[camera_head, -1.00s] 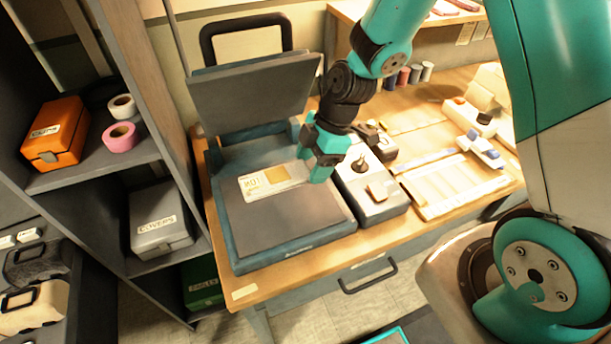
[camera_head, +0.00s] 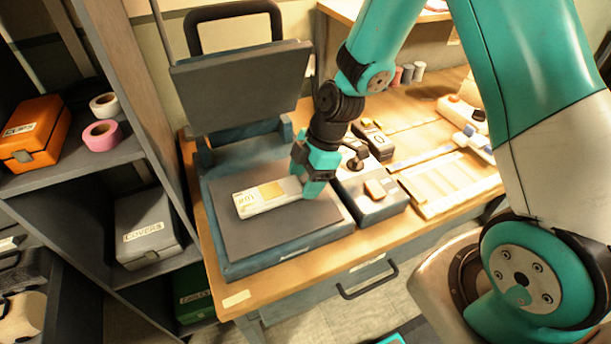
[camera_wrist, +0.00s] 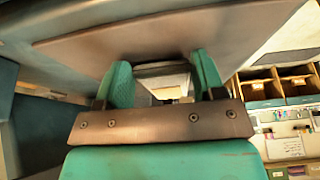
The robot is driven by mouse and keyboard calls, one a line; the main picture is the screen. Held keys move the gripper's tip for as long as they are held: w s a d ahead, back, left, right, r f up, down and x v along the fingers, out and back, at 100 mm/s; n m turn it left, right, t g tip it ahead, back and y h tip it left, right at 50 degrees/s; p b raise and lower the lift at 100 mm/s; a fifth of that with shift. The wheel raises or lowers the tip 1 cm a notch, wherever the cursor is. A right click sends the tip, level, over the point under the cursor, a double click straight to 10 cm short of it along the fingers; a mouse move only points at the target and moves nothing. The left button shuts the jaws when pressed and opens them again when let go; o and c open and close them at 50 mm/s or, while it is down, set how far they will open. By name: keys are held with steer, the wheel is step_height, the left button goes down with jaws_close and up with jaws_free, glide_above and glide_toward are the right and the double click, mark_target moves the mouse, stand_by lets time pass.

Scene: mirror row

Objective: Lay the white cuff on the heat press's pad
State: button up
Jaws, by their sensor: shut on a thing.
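The heat press stands open on the bench, its upper plate (camera_head: 245,82) raised and tilted back. Its flat grey pad (camera_head: 275,238) faces up inside a blue frame. The white cuff (camera_head: 247,203), a flat strip with a tan patch and dark lettering, is over the middle of the pad. My gripper (camera_head: 313,190) is shut on the cuff's right end. Whether the cuff touches the pad is hard to tell. In the wrist view, the white cuff (camera_wrist: 165,72) shows between the two teal fingers.
A control box (camera_head: 372,195) with a knob sits right against the press. The shelf at the left holds an orange box (camera_head: 35,130), tape rolls (camera_head: 102,135) and a grey covers box (camera_head: 147,228). A ruled board (camera_head: 440,185) lies at the bench's right.

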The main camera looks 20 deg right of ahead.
steer(key=shift+f, duration=0.25)
steer(key=o, duration=1)
steer(key=v, duration=1.3)
steer(key=s+a+r+m, duration=0.4)
steer(key=s+r+m, duration=0.1)
steer(key=s, duration=0.4)
steer(key=s+a+r+m, duration=0.5)
steer(key=s+m, duration=0.1)
steer(key=s, duration=0.3)
steer(key=shift+s+r, duration=0.15)
steer(key=shift+s, duration=0.15)
steer(key=shift+a, duration=0.15)
